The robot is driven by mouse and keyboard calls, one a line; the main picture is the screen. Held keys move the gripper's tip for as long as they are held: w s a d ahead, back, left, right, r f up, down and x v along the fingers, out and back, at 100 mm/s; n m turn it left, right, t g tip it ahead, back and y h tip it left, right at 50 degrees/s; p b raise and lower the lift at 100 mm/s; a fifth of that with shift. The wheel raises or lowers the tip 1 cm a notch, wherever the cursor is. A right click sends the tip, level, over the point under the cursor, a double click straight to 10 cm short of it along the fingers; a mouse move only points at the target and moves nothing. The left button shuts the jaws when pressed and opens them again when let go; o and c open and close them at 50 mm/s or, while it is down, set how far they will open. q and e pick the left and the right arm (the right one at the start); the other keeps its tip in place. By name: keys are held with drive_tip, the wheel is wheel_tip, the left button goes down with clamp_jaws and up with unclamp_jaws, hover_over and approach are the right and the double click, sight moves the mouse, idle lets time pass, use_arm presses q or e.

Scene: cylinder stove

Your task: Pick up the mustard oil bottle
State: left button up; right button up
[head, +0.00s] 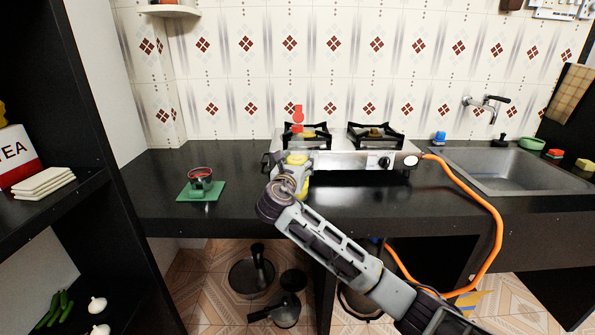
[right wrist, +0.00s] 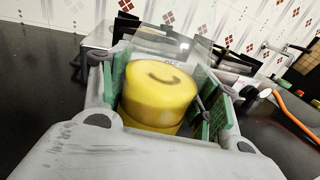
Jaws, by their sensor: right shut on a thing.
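The mustard oil bottle (head: 297,158) is yellow and stands in front of the stove in the head view, partly hidden by my right gripper (head: 291,177). A red piece above the yellow part, against the stove, looks like its top. In the right wrist view the yellow bottle (right wrist: 160,94) fills the space between the green finger pads. My right gripper is shut on it from the front. I cannot tell whether its base touches the counter. My left gripper is not in view.
The stove (head: 345,162) is close behind the bottle. An orange hose (head: 483,195) runs from the stove down the counter front. A red-rimmed cup (head: 200,178) sits on a green mat (head: 187,196) to the left. The sink (head: 498,172) is at right. Black counter between is clear.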

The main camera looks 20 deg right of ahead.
sight(296, 131)
drive_tip(key=shift+r, duration=0.2)
drive_tip(key=shift+r+p, duration=0.35)
drive_tip(key=shift+r, duration=0.45)
wheel_tip(296, 131, up, 2)
drive_tip(key=shift+r+p, duration=0.15)
drive_tip(key=shift+p, duration=0.3)
wheel_tip(296, 131, up, 4)
drive_tip(key=shift+r+p, duration=0.1)
drive_tip(key=shift+p, duration=0.65)
drive_tip(key=shift+r, duration=0.75)
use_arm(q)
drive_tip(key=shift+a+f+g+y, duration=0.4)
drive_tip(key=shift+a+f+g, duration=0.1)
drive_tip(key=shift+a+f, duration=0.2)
